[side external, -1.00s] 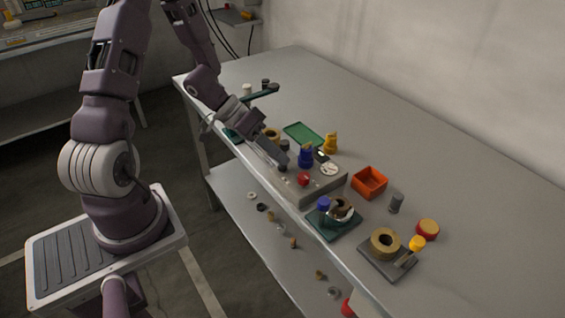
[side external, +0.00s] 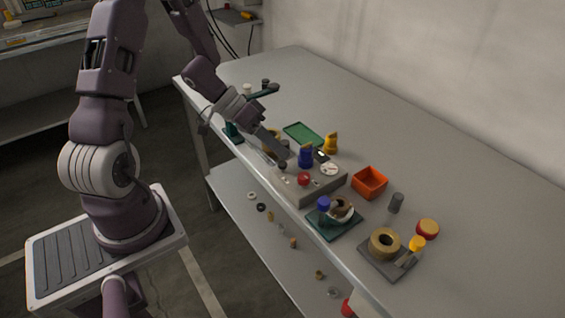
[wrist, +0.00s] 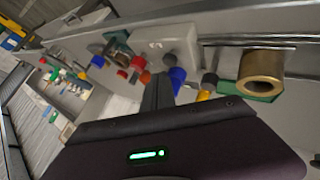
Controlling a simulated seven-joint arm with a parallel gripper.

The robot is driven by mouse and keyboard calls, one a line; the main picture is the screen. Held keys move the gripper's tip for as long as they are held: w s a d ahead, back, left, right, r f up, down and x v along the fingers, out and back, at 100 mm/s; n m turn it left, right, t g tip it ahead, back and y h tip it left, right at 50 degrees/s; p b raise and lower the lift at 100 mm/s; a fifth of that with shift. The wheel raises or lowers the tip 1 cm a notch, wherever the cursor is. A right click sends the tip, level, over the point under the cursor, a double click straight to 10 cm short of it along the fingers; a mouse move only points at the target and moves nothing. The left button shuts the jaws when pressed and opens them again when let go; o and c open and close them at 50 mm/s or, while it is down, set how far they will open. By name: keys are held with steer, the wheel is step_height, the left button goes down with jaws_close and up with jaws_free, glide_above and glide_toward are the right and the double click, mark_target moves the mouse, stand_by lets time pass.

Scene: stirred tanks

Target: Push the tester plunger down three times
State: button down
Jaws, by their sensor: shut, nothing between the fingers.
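The grey tester box (side external: 322,186) sits on the bench, with a red knob (side external: 303,179), a blue knob (side external: 305,156) and a white round dial (side external: 329,169) on top. A small dark knob (side external: 282,165) stands at its left end; I cannot tell for sure whether this is the plunger. My gripper (side external: 286,156) is shut and empty, tilted down just above that dark knob. I cannot tell whether it touches. In the wrist view, my shut gripper's fingers (wrist: 157,92) point toward the box (wrist: 165,42) and hide part of the scene.
A green tray (side external: 303,134) and a yellow piece (side external: 330,143) lie behind the box. An orange bin (side external: 369,182) is to its right. The back right bench is clear.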

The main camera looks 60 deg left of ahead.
steer(key=shift+r, duration=2.5)
